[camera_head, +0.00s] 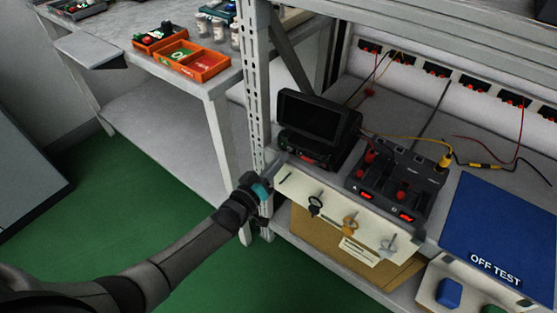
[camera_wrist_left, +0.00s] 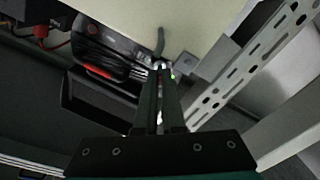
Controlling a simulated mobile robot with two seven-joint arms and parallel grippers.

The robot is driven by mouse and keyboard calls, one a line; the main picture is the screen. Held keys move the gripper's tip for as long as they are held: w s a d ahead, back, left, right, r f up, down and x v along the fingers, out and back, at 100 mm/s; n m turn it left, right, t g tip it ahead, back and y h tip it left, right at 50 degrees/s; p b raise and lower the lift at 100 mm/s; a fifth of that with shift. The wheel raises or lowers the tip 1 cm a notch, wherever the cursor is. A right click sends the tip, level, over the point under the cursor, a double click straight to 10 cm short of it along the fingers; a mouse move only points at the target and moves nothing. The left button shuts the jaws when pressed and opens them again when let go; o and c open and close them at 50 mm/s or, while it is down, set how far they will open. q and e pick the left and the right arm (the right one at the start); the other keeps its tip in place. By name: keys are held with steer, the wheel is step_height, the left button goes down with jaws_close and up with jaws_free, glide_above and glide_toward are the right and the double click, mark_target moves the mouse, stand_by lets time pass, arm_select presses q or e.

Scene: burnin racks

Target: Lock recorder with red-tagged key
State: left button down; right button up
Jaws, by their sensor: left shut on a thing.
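The recorder (camera_head: 315,120), a black unit with a dark screen and a red-lit front, stands on the rack shelf. It also shows in the left wrist view (camera_wrist_left: 98,92). My left gripper (camera_head: 276,166) is at the shelf's front edge, just left of and below the recorder. In the left wrist view its fingers (camera_wrist_left: 160,68) are shut on a small metallic piece, likely the key; no red tag can be made out. A cream strip (camera_head: 333,214) below carries keys with a black tag (camera_head: 315,206), an orange tag (camera_head: 350,224) and a grey tag (camera_head: 388,246). My right gripper is out of view.
A rack upright (camera_head: 257,90) stands close beside my left gripper. A black dock with red displays (camera_head: 398,185) and a blue OFF TEST mat (camera_head: 505,235) lie to the right. Cables run behind. An orange tray (camera_head: 203,66) sits on the left bench.

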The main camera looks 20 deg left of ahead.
arm_select(q)
steer(key=shift+n, duration=0.9)
steer(key=c, duration=1.3)
jaws_free()
steer(key=shift+s, duration=0.1)
steer(key=p+v, duration=0.4)
steer(key=v, duration=1.1)
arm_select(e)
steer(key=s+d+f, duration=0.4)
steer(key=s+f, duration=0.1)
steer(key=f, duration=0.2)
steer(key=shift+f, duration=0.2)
arm_select(q)
steer(key=shift+a+f+p, duration=0.1)
steer(key=shift+p, duration=0.2)
